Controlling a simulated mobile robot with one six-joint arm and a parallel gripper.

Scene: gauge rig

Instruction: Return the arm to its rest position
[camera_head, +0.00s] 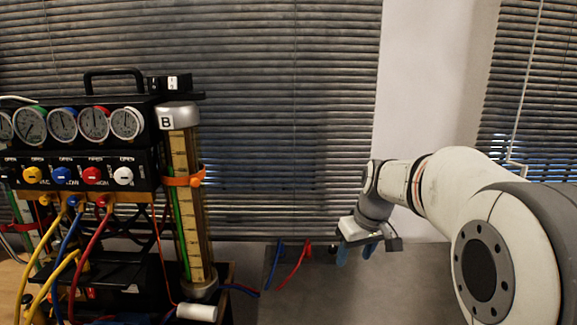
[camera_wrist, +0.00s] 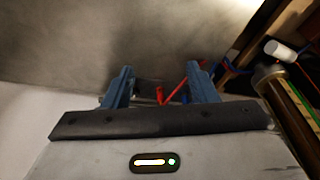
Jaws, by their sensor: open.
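My gripper (camera_head: 355,250) hangs at the end of my white arm, right of the gauge rig (camera_head: 90,140) in the head view. Its blue fingers point down beside a grey panel. In the wrist view the two blue fingers of my gripper (camera_wrist: 160,88) stand apart with nothing held between them. A red hose end (camera_wrist: 172,95) shows behind the gap between the fingers; it also shows in the head view (camera_head: 293,267), left of my gripper and apart from it.
The rig carries several gauges, coloured knobs and hoses, with a tall cylinder marked B (camera_head: 187,200) on its right. A blue hose end (camera_head: 274,264) is beside the red one. A white cylinder (camera_head: 197,312) lies at the rig's foot. Window blinds (camera_head: 280,110) stand behind.

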